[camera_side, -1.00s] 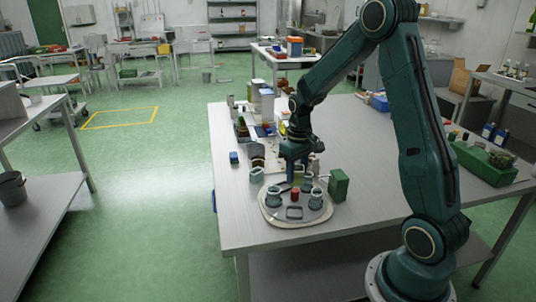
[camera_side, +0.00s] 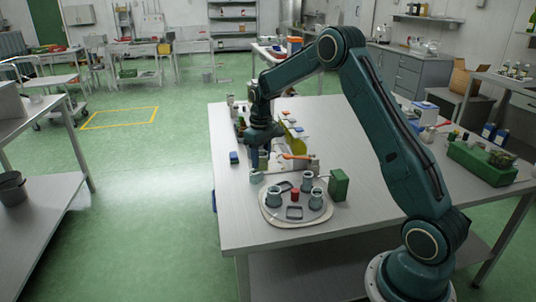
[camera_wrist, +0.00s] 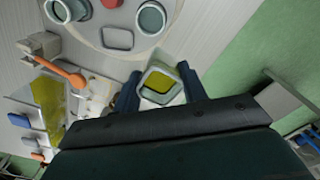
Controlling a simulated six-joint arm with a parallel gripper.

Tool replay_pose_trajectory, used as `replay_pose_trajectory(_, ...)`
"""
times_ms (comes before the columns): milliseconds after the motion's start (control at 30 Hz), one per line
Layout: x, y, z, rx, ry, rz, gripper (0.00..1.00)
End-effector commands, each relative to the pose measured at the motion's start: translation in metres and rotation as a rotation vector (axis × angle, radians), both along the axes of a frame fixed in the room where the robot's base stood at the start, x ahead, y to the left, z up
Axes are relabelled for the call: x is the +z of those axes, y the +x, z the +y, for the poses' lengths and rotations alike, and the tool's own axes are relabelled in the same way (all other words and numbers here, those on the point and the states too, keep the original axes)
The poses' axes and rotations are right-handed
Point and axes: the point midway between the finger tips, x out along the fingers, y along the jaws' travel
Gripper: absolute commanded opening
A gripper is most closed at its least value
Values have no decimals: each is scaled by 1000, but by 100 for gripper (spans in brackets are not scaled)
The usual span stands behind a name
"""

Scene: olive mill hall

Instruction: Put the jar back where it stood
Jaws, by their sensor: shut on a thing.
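A pale, squarish jar (camera_wrist: 160,86) with yellow-green inside is between my gripper's fingers in the wrist view. My gripper (camera_side: 256,168) is shut on it beside the tray's far left edge, and the jar's pale side (camera_side: 255,178) shows below the fingers. I cannot tell whether it touches the table. The round tray (camera_side: 272,218) holds three grey jars, at left (camera_side: 273,197), right (camera_side: 316,198) and back (camera_side: 307,181). A small red object (camera_side: 295,195) stands among them. Two dark rectangular outlines lie on the tray, one near the front (camera_side: 294,212) and one at the back (camera_side: 283,186).
A green canister (camera_side: 339,185) stands right of the tray. An orange-handled tool (camera_side: 297,156) and a yellow-green panel (camera_side: 297,138) are behind it. A small blue box (camera_side: 234,157) is at the table's left edge. The tabletop (camera_side: 370,150) right of the canister is clear.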

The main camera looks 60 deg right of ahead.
Motion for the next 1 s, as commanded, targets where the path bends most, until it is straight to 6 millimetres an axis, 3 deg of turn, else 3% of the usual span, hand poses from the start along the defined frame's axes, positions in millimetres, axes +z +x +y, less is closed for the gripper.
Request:
replay_pose_trajectory(300,-2,46,5,65,0,-1,25)
replay_pose_trajectory(500,-3,66,9,97,0,0,25)
replay_pose_trajectory(800,-4,83,14,127,0,0,25)
replay_pose_trajectory(1000,-31,82,13,125,1,2,25)
